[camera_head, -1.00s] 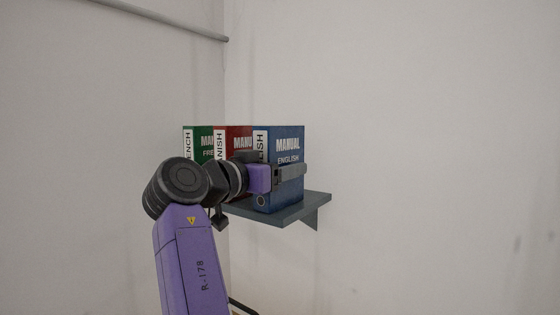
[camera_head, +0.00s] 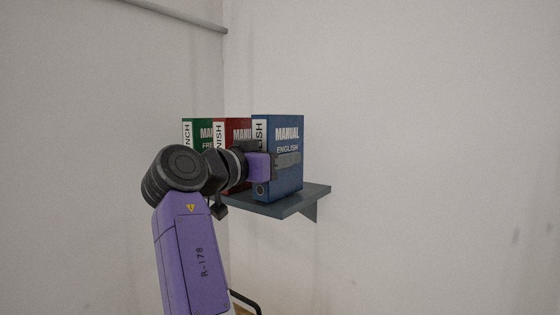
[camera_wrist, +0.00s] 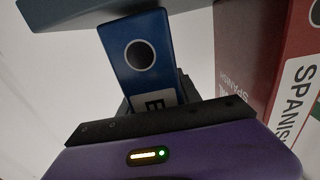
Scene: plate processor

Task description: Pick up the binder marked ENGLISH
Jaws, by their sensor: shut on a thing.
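The blue binder marked ENGLISH (camera_head: 283,136) stands upright at the right end of the row, over the grey wall shelf (camera_head: 300,202). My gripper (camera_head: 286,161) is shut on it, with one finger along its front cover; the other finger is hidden. In the wrist view, the binder's spine (camera_wrist: 143,60) with its round hole is in front of the gripper's dark and purple housing, and the picture is turned upside down. I cannot tell for sure whether the binder's bottom touches the shelf.
A red SPANISH binder (camera_head: 232,130) stands just left of the blue one, and a green FRENCH binder (camera_head: 197,130) left of that. The red binder also shows in the wrist view (camera_wrist: 248,50). Walls are behind and left; space to the right is clear.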

